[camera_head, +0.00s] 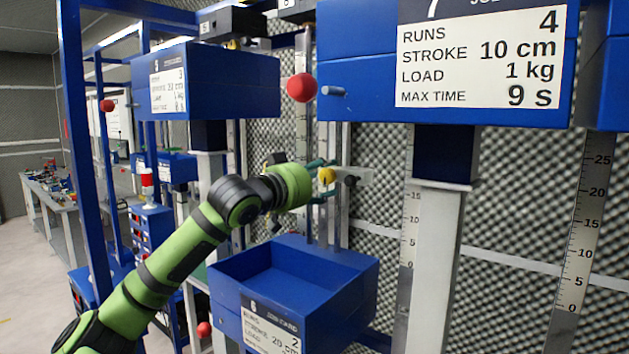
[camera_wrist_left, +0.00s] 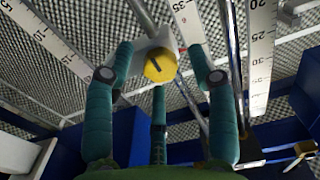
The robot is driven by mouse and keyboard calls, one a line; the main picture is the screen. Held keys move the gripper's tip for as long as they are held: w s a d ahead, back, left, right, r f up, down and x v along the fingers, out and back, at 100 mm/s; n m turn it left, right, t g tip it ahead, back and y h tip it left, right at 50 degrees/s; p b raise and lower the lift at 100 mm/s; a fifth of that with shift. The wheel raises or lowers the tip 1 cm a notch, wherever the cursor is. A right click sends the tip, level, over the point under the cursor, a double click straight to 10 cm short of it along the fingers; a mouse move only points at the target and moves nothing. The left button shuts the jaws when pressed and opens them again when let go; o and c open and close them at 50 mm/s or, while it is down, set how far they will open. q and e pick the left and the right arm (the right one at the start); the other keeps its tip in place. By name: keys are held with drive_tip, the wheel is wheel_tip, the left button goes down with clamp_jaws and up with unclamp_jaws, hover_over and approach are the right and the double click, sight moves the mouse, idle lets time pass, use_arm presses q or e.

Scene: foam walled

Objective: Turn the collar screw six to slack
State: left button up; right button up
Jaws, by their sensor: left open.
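The collar screw is a yellow knob (camera_head: 326,176) on a pale collar block (camera_head: 358,174) at the rail above the blue bin labelled 6. In the left wrist view the yellow knob (camera_wrist_left: 160,66) faces the camera, with a short dark mark on its face. My left gripper (camera_head: 318,181) is open, its teal fingers reaching toward the knob. In the left wrist view the fingers of the left gripper (camera_wrist_left: 161,62) stand on either side of the knob, with gaps visible; a third finger is below. I cannot tell whether any finger touches it. My right gripper is not in view.
The blue bin (camera_head: 345,293) with job card 6 is below the gripper. A red ball (camera_head: 302,87) hangs just above it. A large blue box (camera_head: 350,105) with card 7 overhangs at upper right. A scale rule (camera_head: 580,230) and foam wall (camera_head: 510,180) lie right.

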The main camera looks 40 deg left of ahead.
use_arm(q)
drive_tip(key=shift+s, duration=0.1)
drive_tip(key=shift+s+f, duration=0.15)
drive_tip(key=shift+s, duration=0.55)
drive_tip(key=s+d, duration=0.1)
drive_tip(key=s, duration=0.9)
drive_tip(key=shift+s+d, duration=0.15)
drive_tip(key=shift+d, duration=0.05)
